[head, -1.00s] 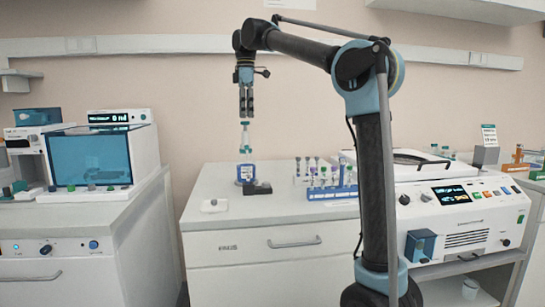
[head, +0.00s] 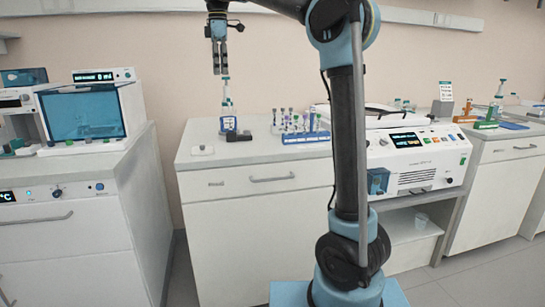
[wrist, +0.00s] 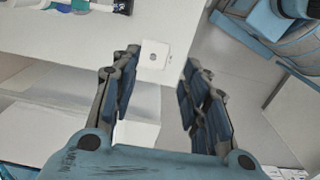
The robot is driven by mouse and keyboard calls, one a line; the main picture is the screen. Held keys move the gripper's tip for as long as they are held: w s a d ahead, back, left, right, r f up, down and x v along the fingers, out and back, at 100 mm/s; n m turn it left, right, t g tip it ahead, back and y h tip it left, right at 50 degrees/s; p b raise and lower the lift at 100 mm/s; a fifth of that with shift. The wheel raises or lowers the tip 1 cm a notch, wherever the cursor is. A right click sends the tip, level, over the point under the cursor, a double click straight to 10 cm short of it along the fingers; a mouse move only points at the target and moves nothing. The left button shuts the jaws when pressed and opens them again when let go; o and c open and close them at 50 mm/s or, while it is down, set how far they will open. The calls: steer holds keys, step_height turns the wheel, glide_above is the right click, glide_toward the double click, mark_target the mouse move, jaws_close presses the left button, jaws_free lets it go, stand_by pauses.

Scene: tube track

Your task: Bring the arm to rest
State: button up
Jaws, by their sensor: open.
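My gripper (head: 219,73) hangs with its fingers pointing down above the middle counter in the head view, at the end of my raised arm. In the wrist view my gripper (wrist: 161,62) has its two dark blue fingers spread apart with nothing between them. A bottle with a teal cap (head: 227,104) stands on the counter and appears just below the fingertips in the head view; the depth gap cannot be told. A small white square piece (head: 202,150) lies on the counter; a like piece (wrist: 153,54) appears between the fingers in the wrist view, farther off.
A blue tube rack (head: 305,137) with several tubes stands on the counter (head: 270,160). A white machine with a screen (head: 415,155) is to its right. A blue-windowed box (head: 82,115) stands on the left counter. Floor shows between the left and middle counters.

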steer(key=s+d+f+m, duration=0.3)
steer(key=d+f, duration=0.2)
steer(key=d, duration=0.3)
steer(key=s+d+f+m+t, duration=0.1)
steer(key=s+d+f+m, duration=0.35)
steer(key=d, duration=0.35)
steer(key=s+d+f+m, duration=0.3)
steer(key=d+f, duration=0.3)
steer(key=d, duration=0.2)
steer(key=s+d+f+m, duration=0.3)
steer(key=s+f, duration=0.3)
steer(key=f, duration=0.4)
steer(key=s+d+f+m, duration=0.4)
steer(key=s+d+f, duration=0.2)
steer(key=f, duration=0.3)
steer(key=s+d+f+m+t, duration=0.1)
steer(key=s+d+f+m, duration=0.2)
steer(key=s+f, duration=0.4)
step_height(320, 180, down, 4)
steer(key=shift+d+r, duration=0.15)
steer(key=shift+d, duration=0.7)
steer(key=shift+s, duration=0.1)
steer(key=shift+w+f, duration=0.2)
steer(key=shift+w, duration=0.25)
